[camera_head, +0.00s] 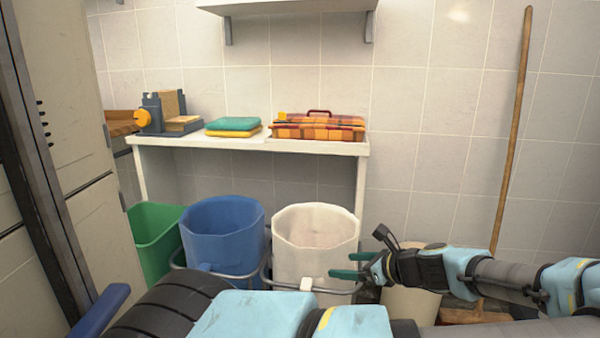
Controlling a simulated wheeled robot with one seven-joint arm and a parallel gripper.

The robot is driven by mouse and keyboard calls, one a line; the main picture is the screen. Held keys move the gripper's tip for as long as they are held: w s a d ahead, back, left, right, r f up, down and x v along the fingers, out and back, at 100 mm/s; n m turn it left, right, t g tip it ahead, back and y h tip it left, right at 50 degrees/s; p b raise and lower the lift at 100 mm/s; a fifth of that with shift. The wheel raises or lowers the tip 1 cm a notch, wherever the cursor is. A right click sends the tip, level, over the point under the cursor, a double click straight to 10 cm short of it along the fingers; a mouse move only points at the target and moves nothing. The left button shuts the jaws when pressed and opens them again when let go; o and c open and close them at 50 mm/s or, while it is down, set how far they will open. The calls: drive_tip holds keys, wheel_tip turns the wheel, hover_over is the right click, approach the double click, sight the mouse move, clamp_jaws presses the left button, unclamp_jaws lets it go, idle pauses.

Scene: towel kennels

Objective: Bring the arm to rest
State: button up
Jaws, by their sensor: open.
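My gripper (343,265) is at the lower right of the centre, with its green fingers pointing left. The fingers are apart, and I see nothing between them. It appears in front of the right side of the white bin (315,245); how far it is from the bin I cannot tell. My arm stretches from the gripper to the right edge of the picture, with light blue and grey links.
A white table (250,144) by the tiled wall bears folded towels (233,124), an orange plaid box (318,127) and a grey device (165,112). A blue bin (223,235) and green bin (155,235) stand left. A wooden pole (512,125) leans right. A locker (70,120) stands left.

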drive_tip(key=s+a+f+n+g+h, duration=0.1)
drive_tip(key=s+a+n+g+h, duration=0.1)
drive_tip(key=s+a+n+g, duration=0.45)
drive_tip(key=s+a+f+n+g+h, duration=0.1)
drive_tip(key=a+n+g+h, duration=0.15)
drive_tip(key=a+n, duration=0.5)
drive_tip(key=a+r+n+t+h+p, duration=0.3)
drive_tip(key=r+n+p, duration=1.25)
drive_tip(key=r, duration=1.65)
wheel_tip(320, 180, down, 18)
drive_tip(key=s+a+m+g+b, duration=0.1)
drive_tip(key=m+b, duration=0.3)
drive_tip(key=b, duration=1)
drive_tip(key=shift+a+f+h+b, duration=0.15)
drive_tip(key=shift+a+h+b, duration=0.15)
drive_tip(key=shift+h, duration=0.15)
